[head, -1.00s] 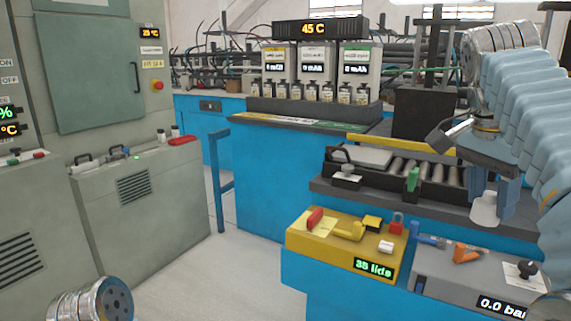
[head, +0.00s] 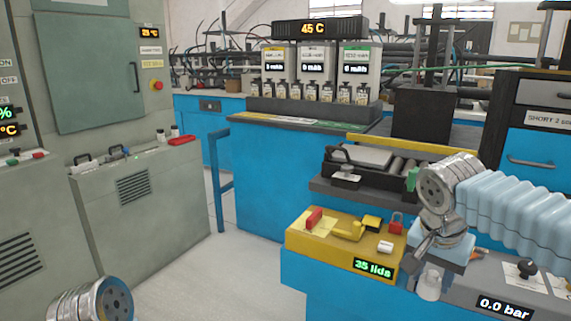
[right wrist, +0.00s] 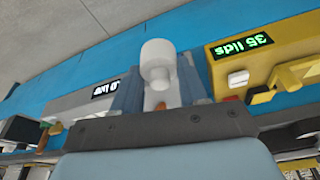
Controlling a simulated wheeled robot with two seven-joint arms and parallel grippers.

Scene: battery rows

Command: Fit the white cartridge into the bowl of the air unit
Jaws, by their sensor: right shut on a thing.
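My right gripper (head: 431,268) is shut on a white stepped cylinder, which I take to be the white cartridge (head: 429,286). It hangs below the fingers over the front left of the grey air unit (head: 540,281). In the right wrist view the cartridge (right wrist: 158,55) shows a wide end and a narrower neck between the blue fingers (right wrist: 158,88). The air unit has a black knob and a "0.0 bar" display. My wrist hides its left part, and I cannot make out the bowl. My left gripper is out of view; only a left arm link shows.
A yellow box (head: 300,238) with a "35 lids" display, a red handle, a padlock and a small white block (head: 385,246) stands just left of the air unit. Grey cabinets stand at left; the floor between is clear.

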